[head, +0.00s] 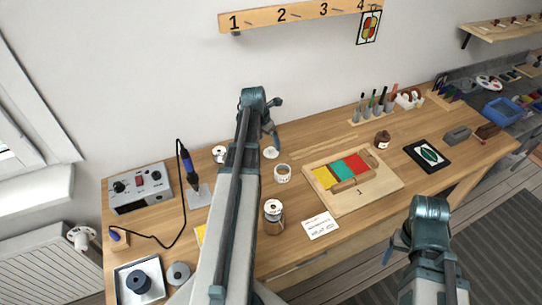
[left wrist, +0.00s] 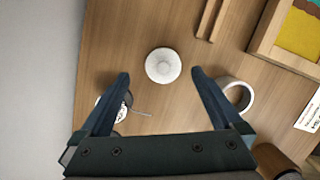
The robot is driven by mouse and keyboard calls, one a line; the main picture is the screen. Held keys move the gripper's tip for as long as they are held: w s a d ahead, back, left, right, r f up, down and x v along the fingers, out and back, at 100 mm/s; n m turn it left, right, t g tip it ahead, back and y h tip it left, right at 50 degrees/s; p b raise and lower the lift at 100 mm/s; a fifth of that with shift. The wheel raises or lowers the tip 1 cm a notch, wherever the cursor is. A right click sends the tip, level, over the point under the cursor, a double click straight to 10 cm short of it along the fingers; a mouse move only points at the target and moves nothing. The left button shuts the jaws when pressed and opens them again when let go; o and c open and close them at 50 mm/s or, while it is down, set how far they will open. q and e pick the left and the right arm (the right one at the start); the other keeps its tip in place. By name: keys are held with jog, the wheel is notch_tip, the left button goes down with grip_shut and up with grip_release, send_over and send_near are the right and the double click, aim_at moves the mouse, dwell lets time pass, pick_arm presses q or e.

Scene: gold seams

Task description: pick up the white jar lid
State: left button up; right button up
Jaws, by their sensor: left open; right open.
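The white jar lid (left wrist: 164,65) is a round, ridged disc lying on the wooden table in the left wrist view. It also shows in the head view (head: 271,153), just below my left gripper (head: 271,132). In the left wrist view my left gripper (left wrist: 160,73) is open and empty, pointing down, with one fingertip on each side of the lid and a gap on both sides. The height of the fingertips above the table is hard to tell. My right gripper (head: 398,243) is in the lower right of the head view, away from the lid, open.
A white tape roll (left wrist: 236,95) lies right of the lid, and a small round container (left wrist: 112,106) sits at left, partly behind a finger. A lidded brown jar (head: 273,218) stands nearer. A wooden board (head: 385,186) with coloured blocks is to the right.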

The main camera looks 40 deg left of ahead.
aim_at(271, 148)
pick_arm(q)
jog(key=shift+d+b+x, duration=0.2)
jog(key=shift+b+x, duration=2.4)
jog(key=shift+x, duration=0.05)
jog(key=shift+s, duration=0.1)
pick_arm(e)
notch_tip(271, 148, down, 5)
pick_arm(q)
jog(key=c, duration=1.4)
jog(key=shift+o, duration=0.2)
jog(key=shift+r, duration=0.2)
pick_arm(e)
jog(key=shift+r, duration=0.15)
